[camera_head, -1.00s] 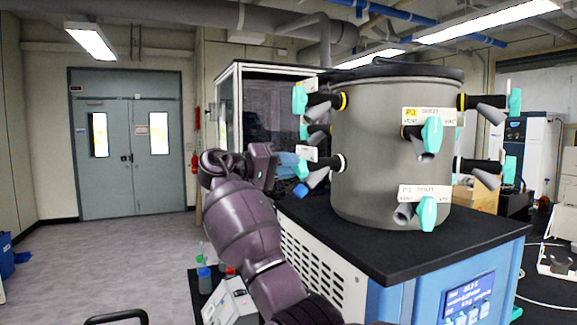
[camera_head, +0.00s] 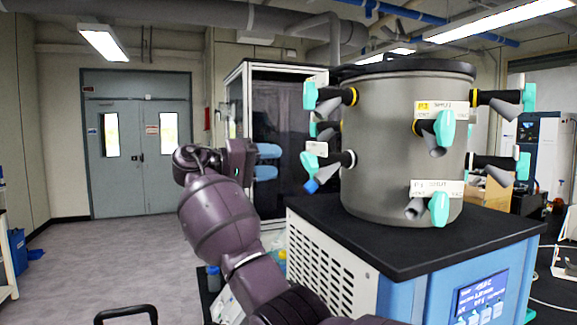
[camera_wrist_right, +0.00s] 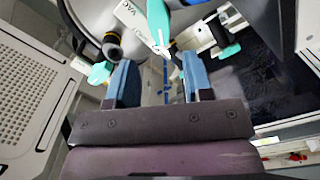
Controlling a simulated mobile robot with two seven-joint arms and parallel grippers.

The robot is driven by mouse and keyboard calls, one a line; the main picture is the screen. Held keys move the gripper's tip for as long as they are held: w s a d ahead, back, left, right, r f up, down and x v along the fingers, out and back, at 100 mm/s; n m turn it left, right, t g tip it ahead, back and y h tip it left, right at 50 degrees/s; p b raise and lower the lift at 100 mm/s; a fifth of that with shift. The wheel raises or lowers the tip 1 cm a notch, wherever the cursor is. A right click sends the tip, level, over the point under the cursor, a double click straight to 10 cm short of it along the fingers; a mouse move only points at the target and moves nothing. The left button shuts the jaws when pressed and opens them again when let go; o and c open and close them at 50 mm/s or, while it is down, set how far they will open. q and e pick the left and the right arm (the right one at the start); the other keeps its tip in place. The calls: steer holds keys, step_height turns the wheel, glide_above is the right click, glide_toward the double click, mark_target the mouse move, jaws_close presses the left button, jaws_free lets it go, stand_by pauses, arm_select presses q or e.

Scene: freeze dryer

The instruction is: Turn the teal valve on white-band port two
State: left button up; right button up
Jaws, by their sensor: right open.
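The grey drum (camera_head: 385,150) carries several black ports with teal valves. On its left side, a lower port with a pale ring (camera_head: 347,159) has a teal valve (camera_head: 311,161) and a blue tip (camera_head: 311,186) below; its label is unreadable. My right gripper (camera_head: 268,162) is left of that valve, apart from it, with blue fingers open and empty. In the right wrist view the open fingers (camera_wrist_right: 160,75) have a teal handle (camera_wrist_right: 158,22) ahead of them and another teal piece (camera_wrist_right: 100,72) beside the left finger. I cannot tell which port these belong to. My left gripper is out of view.
Front ports bear labels P3 (camera_head: 442,109) and P1 (camera_head: 437,188), with teal valves. Another valve (camera_head: 310,96) is above on the left side. The drum stands on a black-topped blue and white cabinet (camera_head: 345,232). A glass-fronted cabinet (camera_head: 275,115) stands behind my gripper.

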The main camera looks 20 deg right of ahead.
steer(key=shift+w+a, duration=0.1)
steer(key=shift+a, duration=1.75)
